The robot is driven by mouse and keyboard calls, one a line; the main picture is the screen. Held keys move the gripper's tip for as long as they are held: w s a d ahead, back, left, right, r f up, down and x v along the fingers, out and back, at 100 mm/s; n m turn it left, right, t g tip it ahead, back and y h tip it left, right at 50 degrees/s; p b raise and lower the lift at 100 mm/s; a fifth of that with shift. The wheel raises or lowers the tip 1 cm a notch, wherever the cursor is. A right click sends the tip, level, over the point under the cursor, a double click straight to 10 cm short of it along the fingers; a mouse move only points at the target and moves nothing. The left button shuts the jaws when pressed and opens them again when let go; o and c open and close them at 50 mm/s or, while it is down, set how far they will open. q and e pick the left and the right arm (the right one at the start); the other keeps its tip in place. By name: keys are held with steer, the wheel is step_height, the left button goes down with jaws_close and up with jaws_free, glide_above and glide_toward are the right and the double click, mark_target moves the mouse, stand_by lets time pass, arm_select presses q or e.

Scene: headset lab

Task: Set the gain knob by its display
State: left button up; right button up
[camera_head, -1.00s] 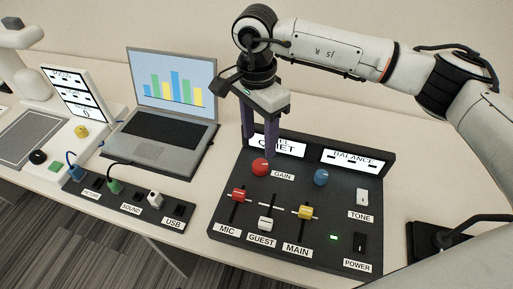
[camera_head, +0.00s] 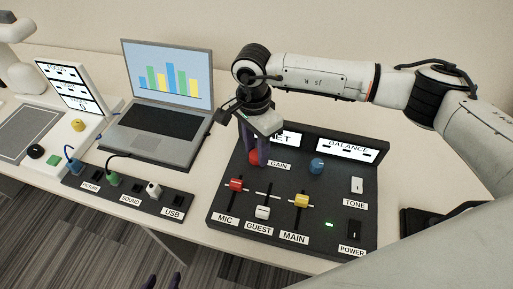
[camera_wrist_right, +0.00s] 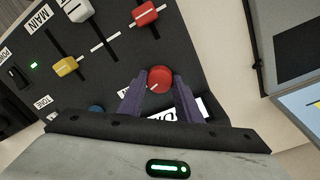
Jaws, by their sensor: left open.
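The red gain knob (camera_head: 254,157) sits on the dark mixer panel (camera_head: 222,205), left of the GAIN label. My right gripper (camera_head: 258,155) points down at it and partly hides it. In the right wrist view, the red knob (camera_wrist_right: 159,80) lies between the two purple fingertips (camera_wrist_right: 160,84); I cannot tell whether they touch it. The knob's display (camera_head: 290,139) stands behind it; its left part is hidden by the gripper, and the letters "ET" show. My left gripper (camera_head: 162,281) shows only its fingertips at the bottom edge, apart and empty.
The panel also holds a blue knob (camera_head: 317,166), a BALANCE display (camera_head: 347,149), red (camera_head: 236,184), white (camera_head: 262,212) and yellow (camera_head: 302,200) sliders, and TONE and POWER switches. A laptop (camera_head: 165,95) and a socket strip (camera_head: 130,188) stand to the left.

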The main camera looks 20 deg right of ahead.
steer(key=shift+c, duration=1.4)
steer(key=shift+f+m+b, duration=0.1)
steer(key=shift+m+b, duration=0.2)
steer(key=shift+b, duration=0.05)
steer(key=shift+m+b, duration=0.45)
steer(key=shift+m, duration=0.75)
steer(key=o, duration=1)
steer(key=shift+o, duration=0.2)
steer(key=shift+r, duration=0.25)
